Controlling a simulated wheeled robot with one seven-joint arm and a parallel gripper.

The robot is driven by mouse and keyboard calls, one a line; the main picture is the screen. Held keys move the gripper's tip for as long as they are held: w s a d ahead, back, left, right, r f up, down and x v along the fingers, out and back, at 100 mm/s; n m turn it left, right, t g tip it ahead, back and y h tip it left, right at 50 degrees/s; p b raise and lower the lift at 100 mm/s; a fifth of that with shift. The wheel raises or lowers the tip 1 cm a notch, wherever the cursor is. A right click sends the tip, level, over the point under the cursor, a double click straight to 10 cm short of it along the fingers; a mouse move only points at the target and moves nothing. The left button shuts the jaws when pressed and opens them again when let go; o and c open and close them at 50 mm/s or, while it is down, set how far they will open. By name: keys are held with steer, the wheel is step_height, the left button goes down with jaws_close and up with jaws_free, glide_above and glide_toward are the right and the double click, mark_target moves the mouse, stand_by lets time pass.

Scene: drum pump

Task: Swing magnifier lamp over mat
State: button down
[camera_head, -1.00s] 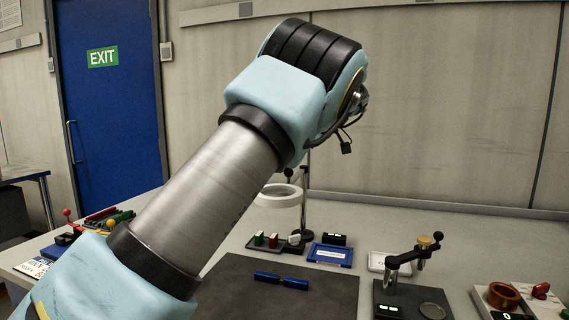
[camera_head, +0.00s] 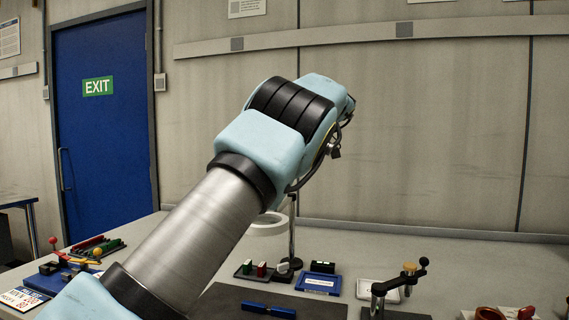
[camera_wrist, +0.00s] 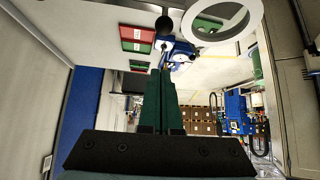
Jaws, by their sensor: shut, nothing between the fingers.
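The magnifier lamp's white ring (camera_head: 268,224) shows in the head view, partly behind my arm, beside its upright post (camera_head: 292,235) and left of it. The ring also shows at the top of the wrist view (camera_wrist: 218,42). The dark mat (camera_head: 225,298) lies at the front of the bench, partly cut off by the frame. My gripper (camera_wrist: 165,75) is shut and empty in the wrist view. Its fingertips point towards a black round knob (camera_wrist: 163,25), left of the ring; contact cannot be told. In the head view my gripper is hidden behind my wrist.
A blue bar-shaped part (camera_head: 268,309) lies on the mat. A small dark tray (camera_head: 252,271) and a blue tray (camera_head: 318,284) stand behind it. A black-handled fixture (camera_head: 395,284) stands to the right. The back right of the bench is clear.

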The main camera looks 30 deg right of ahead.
steer(key=shift+v, duration=1.35)
steer(key=shift+w, duration=0.1)
